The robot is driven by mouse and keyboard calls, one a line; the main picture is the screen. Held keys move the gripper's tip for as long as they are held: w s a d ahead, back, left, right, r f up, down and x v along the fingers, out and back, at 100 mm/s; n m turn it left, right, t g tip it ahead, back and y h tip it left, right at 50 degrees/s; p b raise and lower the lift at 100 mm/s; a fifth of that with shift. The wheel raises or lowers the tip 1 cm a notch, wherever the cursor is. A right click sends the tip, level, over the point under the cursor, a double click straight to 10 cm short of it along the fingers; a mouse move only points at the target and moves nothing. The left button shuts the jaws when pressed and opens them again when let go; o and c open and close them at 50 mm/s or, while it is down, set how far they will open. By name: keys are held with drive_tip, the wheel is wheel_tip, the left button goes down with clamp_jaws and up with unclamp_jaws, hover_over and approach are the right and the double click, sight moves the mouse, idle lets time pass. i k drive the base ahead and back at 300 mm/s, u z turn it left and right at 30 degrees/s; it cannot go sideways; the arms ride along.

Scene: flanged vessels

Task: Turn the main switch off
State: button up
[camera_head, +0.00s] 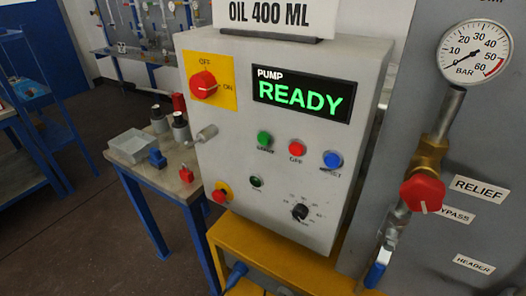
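The main switch (204,86) is a red rotary knob on a yellow square plate at the upper left of the grey pump control box (240,145). The plate is marked OFF at the top and ON at the right. The knob's pale pointer mark is toward ON. The display (301,96) beside it reads PUMP READY in green and white. My gripper is not in this view.
Green, red (297,147) and blue buttons, a small black dial (300,211) and a red stop button (221,194) are on the box. A grey handle (206,133) juts from its left side. A side table (168,180) holds small items. A gauge (475,54) and red valve (422,193) stand right.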

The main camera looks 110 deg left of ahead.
sight(203, 84)
drive_tip(key=u, duration=3.2)
